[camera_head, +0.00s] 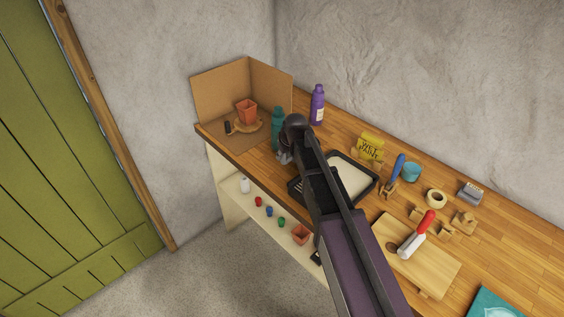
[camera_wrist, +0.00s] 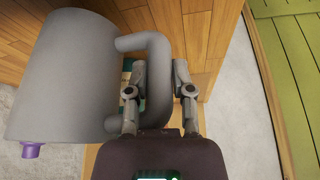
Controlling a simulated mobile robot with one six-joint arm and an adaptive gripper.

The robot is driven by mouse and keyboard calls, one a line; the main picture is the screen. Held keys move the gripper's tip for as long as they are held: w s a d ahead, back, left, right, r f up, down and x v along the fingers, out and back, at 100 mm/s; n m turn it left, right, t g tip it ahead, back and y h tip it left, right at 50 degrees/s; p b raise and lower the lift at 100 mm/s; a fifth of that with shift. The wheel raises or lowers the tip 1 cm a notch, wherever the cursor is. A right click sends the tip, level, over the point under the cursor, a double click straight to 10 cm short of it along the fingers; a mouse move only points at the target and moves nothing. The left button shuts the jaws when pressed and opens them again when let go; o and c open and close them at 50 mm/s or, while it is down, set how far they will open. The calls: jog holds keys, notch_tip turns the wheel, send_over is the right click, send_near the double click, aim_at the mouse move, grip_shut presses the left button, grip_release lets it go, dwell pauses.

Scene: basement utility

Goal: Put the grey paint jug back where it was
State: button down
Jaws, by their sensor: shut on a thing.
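The grey paint jug (camera_wrist: 62,75) fills the left of the wrist view, its looped handle towards the middle. My gripper (camera_wrist: 157,72) is shut on the handle, one finger on each side of it. In the head view my arm runs over the bench to a spot beside the teal bottle (camera_head: 278,128); the jug cannot be made out there, and my arm hides that part. A small purple piece (camera_wrist: 31,150) shows at the jug's lower edge; I cannot tell if it belongs to the jug.
A cardboard screen (camera_head: 221,92) with an orange pot (camera_head: 246,111) stands at the bench's left end. A purple bottle (camera_head: 317,106) stands near the wall. A black paint tray (camera_head: 365,196) lies under my arm. Tools and wooden blocks crowd the right; floor lies left of the bench.

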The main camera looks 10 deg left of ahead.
jog(key=shift+f+b, duration=0.85)
jog(key=shift+f, duration=0.35)
jog(key=shift+f, duration=0.15)
jog(key=shift+c, duration=2.4)
grip_release()
jog(key=shift+r, duration=0.25)
jog(key=p+v, duration=1.1)
jog(key=v, duration=0.1)
